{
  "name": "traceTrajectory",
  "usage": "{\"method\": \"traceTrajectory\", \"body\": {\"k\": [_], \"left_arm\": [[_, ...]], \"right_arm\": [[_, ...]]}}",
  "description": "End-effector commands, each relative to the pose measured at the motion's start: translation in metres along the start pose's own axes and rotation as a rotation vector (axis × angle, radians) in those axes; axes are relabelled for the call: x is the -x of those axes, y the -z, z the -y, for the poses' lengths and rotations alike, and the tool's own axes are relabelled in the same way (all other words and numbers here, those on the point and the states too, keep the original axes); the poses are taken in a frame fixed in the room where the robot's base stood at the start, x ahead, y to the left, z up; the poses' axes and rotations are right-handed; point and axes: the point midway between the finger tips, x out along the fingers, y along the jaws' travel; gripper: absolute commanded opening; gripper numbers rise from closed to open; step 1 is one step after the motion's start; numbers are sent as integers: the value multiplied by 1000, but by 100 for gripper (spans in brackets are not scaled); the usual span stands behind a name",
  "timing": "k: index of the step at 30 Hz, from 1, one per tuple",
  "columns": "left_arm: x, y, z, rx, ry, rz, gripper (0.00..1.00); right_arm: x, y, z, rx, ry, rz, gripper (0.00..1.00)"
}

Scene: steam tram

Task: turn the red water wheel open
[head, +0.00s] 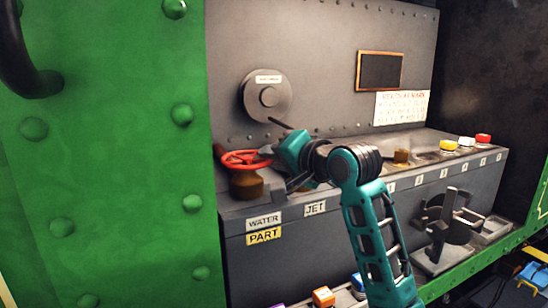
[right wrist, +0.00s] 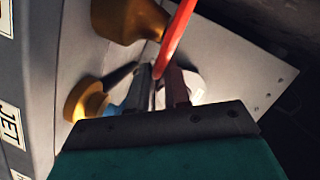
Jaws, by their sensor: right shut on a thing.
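The red water wheel (head: 243,158) sits level on a brass base at the left end of the grey ledge, above the "WATER" label (head: 264,221) and the yellow "PART" label (head: 264,236). My right gripper (head: 268,151) reaches it from the right and is shut on its rim at the right side. In the right wrist view the red rim (right wrist: 176,38) runs down between the two fingers (right wrist: 162,85). My right wrist hides part of the ledge behind it. My left gripper is not in view.
A "JET" label (head: 315,208) is right of the water one. A green riveted wall (head: 120,150) stands close on the left. A round grey disc (head: 266,96) is on the back panel.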

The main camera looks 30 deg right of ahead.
Motion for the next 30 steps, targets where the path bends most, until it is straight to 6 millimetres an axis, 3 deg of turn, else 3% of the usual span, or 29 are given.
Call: {"method": "traceTrajectory", "body": {"k": [30], "left_arm": [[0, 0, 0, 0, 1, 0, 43]], "right_arm": [[-13, 5, -7, 56, 125, 232, 0]]}}
